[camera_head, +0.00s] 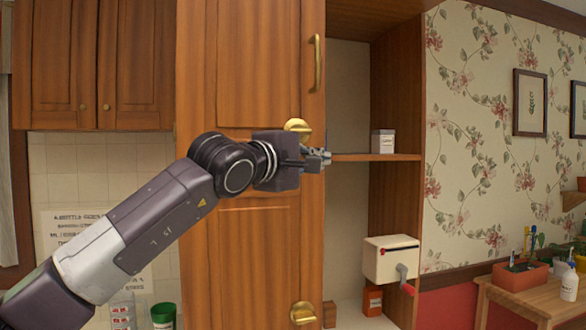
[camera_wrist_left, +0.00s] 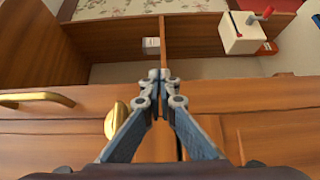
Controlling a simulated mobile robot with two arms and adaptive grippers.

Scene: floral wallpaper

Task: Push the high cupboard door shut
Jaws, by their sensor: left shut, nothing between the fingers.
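The high cupboard door (camera_head: 255,65) is a brown wooden panel with a vertical brass bar handle (camera_head: 317,63) near its right edge and a round brass knob (camera_head: 298,126) lower down. It stands open, and the cupboard interior (camera_head: 348,90) shows to its right. My left gripper (camera_head: 322,157) is shut and empty, in front of the door near its right edge, just below the knob. In the left wrist view the closed fingertips (camera_wrist_left: 158,75) overlap the door's edge; contact cannot be told. The bar handle (camera_wrist_left: 37,98) and knob (camera_wrist_left: 116,120) lie left of the fingers. My right gripper is not in view.
A shelf (camera_head: 375,157) holds a small white box (camera_head: 383,141). Below are a cream box with a crank (camera_head: 391,259) and an orange box (camera_head: 372,300). A lower brass knob (camera_head: 303,313) shows. A side table (camera_head: 525,300) stands at the right.

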